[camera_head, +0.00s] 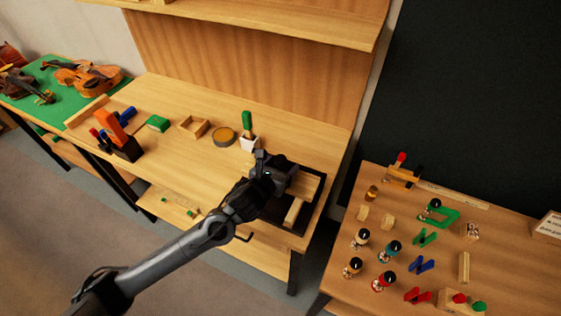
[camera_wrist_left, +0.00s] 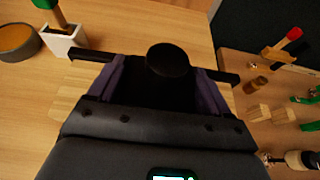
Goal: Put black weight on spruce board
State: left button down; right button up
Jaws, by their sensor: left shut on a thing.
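My left gripper (camera_head: 277,172) is over the right end of the bench, above a dark tray (camera_head: 318,207). In the left wrist view the gripper (camera_wrist_left: 165,82) is shut on the black weight (camera_wrist_left: 168,58), whose round dark top shows between the two fingers. In the head view the weight blends into the dark gripper. A pale board (camera_head: 306,184), likely the spruce board, lies partly hidden beside the gripper at the tray. A smaller pale block (camera_head: 294,212) is in the tray's front part. I cannot tell whether the weight touches anything below. My right gripper is not in view.
A white cup (camera_head: 250,144) with a green-handled tool stands just behind the gripper, with a round tin (camera_head: 223,137) to its left. A small wooden box (camera_head: 194,126) is farther left. A second table (camera_head: 345,270) with clamps and jars stands right, across a gap.

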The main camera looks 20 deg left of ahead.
pick_arm(q)
jog(key=shift+w, duration=0.1)
dwell(0.3)
jog(key=shift+f, duration=0.2)
jog(key=shift+c, duration=0.8)
grip_release()
jog(key=shift+f, duration=0.15)
jog(key=shift+o, duration=0.8)
